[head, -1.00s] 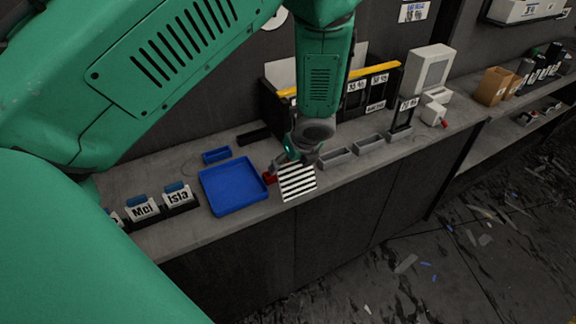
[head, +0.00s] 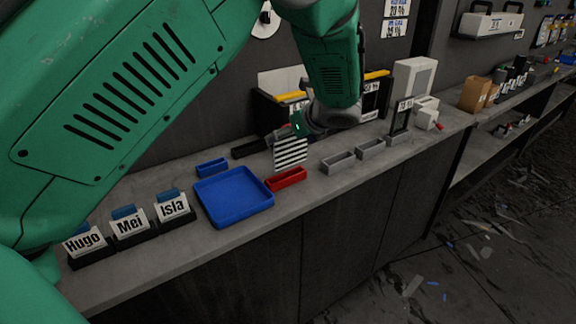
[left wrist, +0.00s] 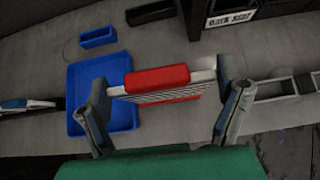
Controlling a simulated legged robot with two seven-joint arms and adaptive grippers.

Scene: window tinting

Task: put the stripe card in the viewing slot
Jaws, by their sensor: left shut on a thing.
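My left gripper (head: 290,134) is shut on the stripe card (head: 290,152), a white card with black stripes. The card hangs upright just above the counter, behind a small red tray (head: 287,180). In the left wrist view the card's white edge (left wrist: 203,77) spans between the two fingers of the left gripper (left wrist: 165,100), with red at its middle. Grey open holders (head: 338,162) and (head: 371,149) stand to the right; another holds an upright dark frame (head: 401,116) with a label. I cannot tell which is the viewing slot. My right gripper is out of view.
A blue tray (head: 232,215) and a small blue bin (head: 212,168) lie left of the card. Name cards, including Isla (head: 173,208), stand farther left. A black rack with yellow top and a white machine (head: 413,79) stand behind. The counter's front edge is close.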

